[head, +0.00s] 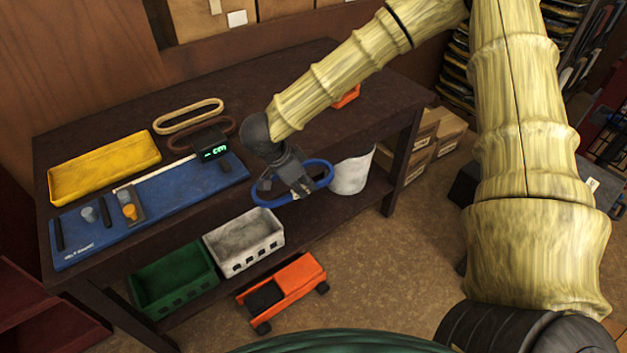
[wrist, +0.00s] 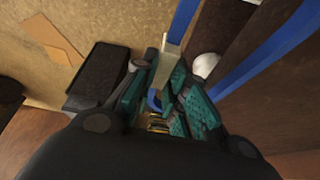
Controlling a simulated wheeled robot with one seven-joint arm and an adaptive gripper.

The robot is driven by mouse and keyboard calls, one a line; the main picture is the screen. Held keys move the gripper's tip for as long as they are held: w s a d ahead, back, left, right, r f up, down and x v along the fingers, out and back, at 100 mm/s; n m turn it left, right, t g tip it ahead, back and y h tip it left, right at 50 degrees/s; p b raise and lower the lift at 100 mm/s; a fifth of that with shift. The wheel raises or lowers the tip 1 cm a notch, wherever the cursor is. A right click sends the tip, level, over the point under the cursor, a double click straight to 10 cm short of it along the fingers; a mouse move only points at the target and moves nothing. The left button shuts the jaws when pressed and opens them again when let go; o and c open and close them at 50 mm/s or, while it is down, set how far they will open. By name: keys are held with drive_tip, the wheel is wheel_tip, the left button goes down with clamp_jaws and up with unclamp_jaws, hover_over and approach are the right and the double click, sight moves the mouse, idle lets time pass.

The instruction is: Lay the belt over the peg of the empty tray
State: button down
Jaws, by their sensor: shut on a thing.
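My gripper (head: 297,187) is shut on a blue belt (head: 322,183), a loop held in the air at the front edge of the dark table. In the wrist view the gripper (wrist: 158,95) has teal pads pinching the belt, and strands of the belt (wrist: 255,75) run up and right. A yellow tray (head: 105,168) lies on the table at left and looks empty.
A blue board (head: 168,203) with small posts and a lit display (head: 212,148) lies on the table. A tan belt (head: 188,116) and a brown belt lie behind it.

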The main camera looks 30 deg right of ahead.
sight(280, 201)
drive_tip(key=w+a+f+n+t+y, duration=0.1)
drive_tip(key=a+n+t+y, duration=0.3)
drive_tip(key=a+n, duration=0.5)
drive_tip(key=w+n, duration=0.1)
drive_tip(key=n, duration=0.7)
drive_tip(key=shift+a+f+n+t+y, duration=0.15)
drive_tip(key=shift+f+n+t+y, duration=0.15)
drive_tip(key=shift+n+t+y, duration=0.1)
